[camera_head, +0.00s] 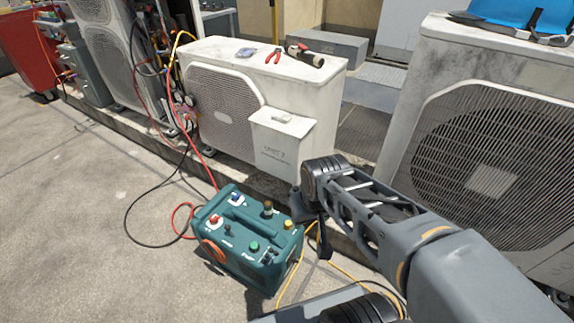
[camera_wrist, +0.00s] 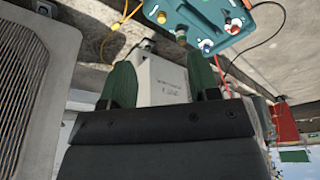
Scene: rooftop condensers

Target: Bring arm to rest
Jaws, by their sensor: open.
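My arm reaches from the lower right of the head view and bends down at its far end. My gripper (camera_head: 322,245) hangs there as a dark shape, partly hidden by the wrist, beside the teal machine (camera_head: 250,240). In the wrist view, which looks upside down, two green fingers of my gripper (camera_wrist: 160,62) stand apart with nothing between them. The white service box (camera_wrist: 162,82) of the middle condenser shows behind that gap. The teal machine (camera_wrist: 205,18) is at the top of the wrist view.
The right condenser (camera_head: 490,150) stands close to my arm. Red and yellow hoses and black cables lie around the teal machine. Open concrete (camera_head: 70,220) is at left.

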